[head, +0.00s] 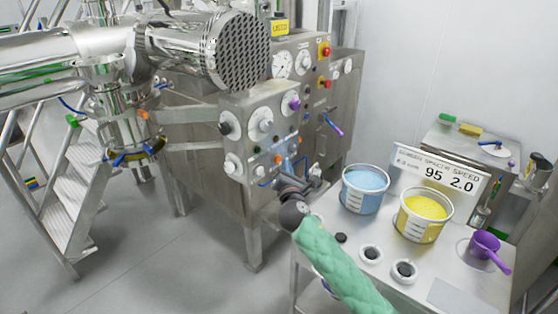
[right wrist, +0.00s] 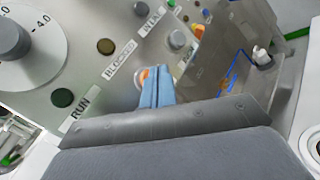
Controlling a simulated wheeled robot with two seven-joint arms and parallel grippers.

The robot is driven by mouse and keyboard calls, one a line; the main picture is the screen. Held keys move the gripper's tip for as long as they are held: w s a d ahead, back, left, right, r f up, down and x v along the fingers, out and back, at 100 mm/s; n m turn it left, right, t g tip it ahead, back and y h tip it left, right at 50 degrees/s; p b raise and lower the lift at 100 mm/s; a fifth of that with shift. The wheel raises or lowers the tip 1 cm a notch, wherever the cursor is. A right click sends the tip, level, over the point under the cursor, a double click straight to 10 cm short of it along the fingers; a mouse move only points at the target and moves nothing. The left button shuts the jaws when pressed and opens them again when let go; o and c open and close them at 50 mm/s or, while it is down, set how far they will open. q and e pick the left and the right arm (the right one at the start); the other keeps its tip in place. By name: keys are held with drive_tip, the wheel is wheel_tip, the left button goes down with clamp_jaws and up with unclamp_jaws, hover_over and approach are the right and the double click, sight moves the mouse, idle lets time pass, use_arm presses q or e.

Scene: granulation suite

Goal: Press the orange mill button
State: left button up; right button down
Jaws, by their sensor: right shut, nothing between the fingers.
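The orange button (head: 277,159) sits low on the front of the steel control panel (head: 245,110). In the right wrist view the orange button (right wrist: 141,79) shows as a sliver at the left edge of my fingers, which hide the rest of it. My right gripper (right wrist: 156,72) has its blue fingers shut together and empty, pointing at the panel beside the button. Whether the tips touch the button, I cannot tell. In the head view my right gripper (head: 284,167) is small, in front of the panel's lower right. My left gripper is not in view.
A green button (right wrist: 62,98) labelled RUN, a brownish button (right wrist: 106,46) and a large dial (right wrist: 25,45) are nearby on the panel. Right of my arm, a steel table (head: 325,235) holds a blue-filled tub (head: 364,190), a yellow-filled tub (head: 425,214) and a purple scoop (head: 485,246).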

drive_tip(key=s+d+p, duration=0.1)
drive_tip(key=d, duration=0.1)
drive_tip(key=s+d+p, duration=0.1)
drive_tip(key=s+d, duration=0.1)
idle(0.6)
idle(0.4)
